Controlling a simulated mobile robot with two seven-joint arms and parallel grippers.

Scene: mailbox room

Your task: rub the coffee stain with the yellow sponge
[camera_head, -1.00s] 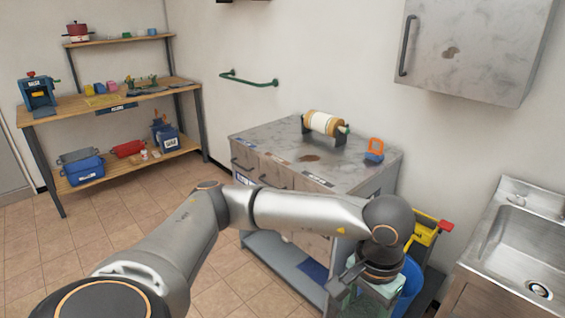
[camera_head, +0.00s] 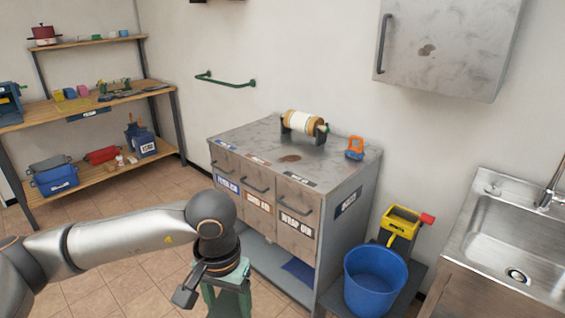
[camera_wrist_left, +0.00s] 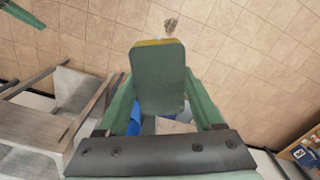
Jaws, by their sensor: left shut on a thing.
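A brown stain (camera_head: 290,158) lies on the grey top of the drawer cabinet (camera_head: 240,134), in front of the paper roll. Another brown stain (camera_head: 427,50) is on the door of the wall cabinet. My left gripper (camera_head: 226,300) is low in front of the drawer cabinet, apart from it. In the left wrist view its green fingers (camera_wrist_left: 163,104) are shut on a flat block with a dark green face and a yellow edge, which looks like the sponge (camera_wrist_left: 158,75). In the head view the held sponge cannot be made out.
A paper roll (camera_head: 303,122) and an orange-blue item (camera_head: 355,148) stand on the cabinet top. A blue bucket (camera_head: 375,282) and yellow wringer (camera_head: 400,222) stand right of it, before the sink (camera_head: 510,245). A workbench (camera_head: 85,107) is at left. A brown mark (camera_wrist_left: 171,24) shows on the floor.

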